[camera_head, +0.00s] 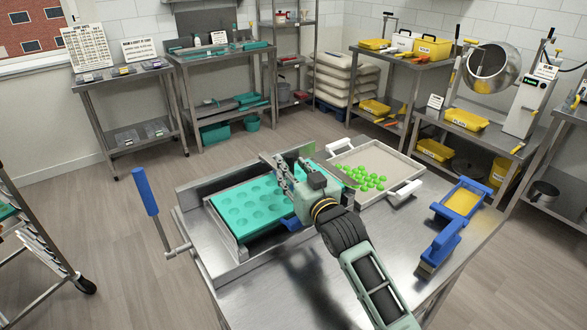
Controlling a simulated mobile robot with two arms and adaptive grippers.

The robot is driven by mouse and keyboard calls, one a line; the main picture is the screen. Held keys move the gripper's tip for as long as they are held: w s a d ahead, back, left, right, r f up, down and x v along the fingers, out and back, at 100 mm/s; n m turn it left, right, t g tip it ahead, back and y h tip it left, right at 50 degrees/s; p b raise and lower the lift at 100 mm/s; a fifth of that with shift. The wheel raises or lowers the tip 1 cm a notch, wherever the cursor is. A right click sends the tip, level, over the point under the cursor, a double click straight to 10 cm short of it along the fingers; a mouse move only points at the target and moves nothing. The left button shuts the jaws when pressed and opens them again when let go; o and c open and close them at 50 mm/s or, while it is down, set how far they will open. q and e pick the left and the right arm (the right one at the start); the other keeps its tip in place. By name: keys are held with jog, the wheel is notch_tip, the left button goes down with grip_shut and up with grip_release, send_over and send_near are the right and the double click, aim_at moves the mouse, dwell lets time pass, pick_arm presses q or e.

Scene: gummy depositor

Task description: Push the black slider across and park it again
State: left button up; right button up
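My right arm comes in from the lower right. Its gripper (279,172) is over the back right part of the metal depositor frame (243,166) on the steel table, with the fingers pointing to the upper left. I cannot tell whether its fingers are open or shut, or whether they touch anything. I cannot clearly pick out the black slider; the gripper and wrist cover that part of the frame. A teal mold tray (248,222) with rows of round cavities lies inside the frame. My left gripper is not in view.
A blue-handled lever (147,191) stands up at the frame's left. Right of my gripper is a tray (402,162) with white handles and green gummies. A blue-rimmed yellow container (462,201) and a blue brush (439,247) lie at the right. The table's front right is fairly clear.

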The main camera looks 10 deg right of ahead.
jog(key=shift+c, duration=0.4)
grip_shut()
